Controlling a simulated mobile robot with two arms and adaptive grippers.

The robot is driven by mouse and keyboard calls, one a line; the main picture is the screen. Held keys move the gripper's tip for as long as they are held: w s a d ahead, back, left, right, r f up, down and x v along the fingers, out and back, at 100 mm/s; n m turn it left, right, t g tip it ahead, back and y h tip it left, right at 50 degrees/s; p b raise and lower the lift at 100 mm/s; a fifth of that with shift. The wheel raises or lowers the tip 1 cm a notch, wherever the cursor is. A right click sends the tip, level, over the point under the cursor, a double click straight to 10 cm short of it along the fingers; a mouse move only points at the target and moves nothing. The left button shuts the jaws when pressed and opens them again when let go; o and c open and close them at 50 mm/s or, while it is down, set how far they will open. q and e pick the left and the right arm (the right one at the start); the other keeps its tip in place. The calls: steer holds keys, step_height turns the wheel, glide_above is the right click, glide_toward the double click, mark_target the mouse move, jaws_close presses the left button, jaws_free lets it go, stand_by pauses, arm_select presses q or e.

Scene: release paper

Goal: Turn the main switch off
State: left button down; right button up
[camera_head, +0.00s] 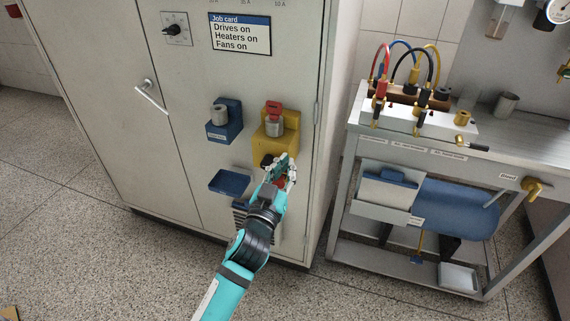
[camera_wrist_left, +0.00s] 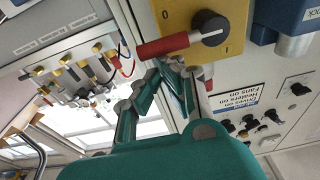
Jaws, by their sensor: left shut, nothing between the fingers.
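The main switch shows in the left wrist view as a yellow plate (camera_wrist_left: 238,25) with a black round knob (camera_wrist_left: 209,27) and a red handle (camera_wrist_left: 165,47). The plate carries the marks 0 and I, and the handle points left in that view. In the head view the black knob (camera_head: 267,160) shows low on the cabinet, partly hidden by my left gripper (camera_head: 289,165). My left gripper (camera_wrist_left: 152,72) is shut and empty, its fingers close beside the red handle. I cannot tell whether they touch it. My right gripper is not in view.
A yellow holder (camera_head: 290,118) with a red-topped grey item sits just above the gripper. A blue holder (camera_head: 221,132) and a blue tray (camera_head: 230,182) are to its left. The job card (camera_head: 240,34) is higher up. A workbench (camera_head: 520,150) with cables stands right.

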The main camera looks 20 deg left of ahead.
arm_select(q)
steer(key=s+f, duration=0.2)
steer(key=s, duration=1)
steer(key=s+a+f+g, duration=0.1)
steer(key=s+f+g, duration=0.15)
steer(key=f, duration=0.55)
steer(key=s+a+f+g+y, duration=0.1)
steer(key=f+g, duration=0.2)
steer(key=f, duration=0.5)
steer(key=s+a+f+g, duration=0.1)
steer(key=f+g, duration=0.2)
steer(key=f, duration=0.5)
steer(key=s+f+m+g, duration=0.2)
steer(key=s+f+g, duration=0.6)
steer(key=s+f, duration=0.65)
steer(key=s+a+f+g+p, duration=0.1)
steer(key=s+a+f+p, duration=0.1)
steer(key=s+p, duration=0.6)
steer(key=s+a+f+g+p, duration=0.1)
steer(key=s+f+p, duration=0.1)
steer(key=s+p, duration=0.7)
steer(key=shift+s+a, duration=0.35)
steer(key=shift+s, duration=0.75)
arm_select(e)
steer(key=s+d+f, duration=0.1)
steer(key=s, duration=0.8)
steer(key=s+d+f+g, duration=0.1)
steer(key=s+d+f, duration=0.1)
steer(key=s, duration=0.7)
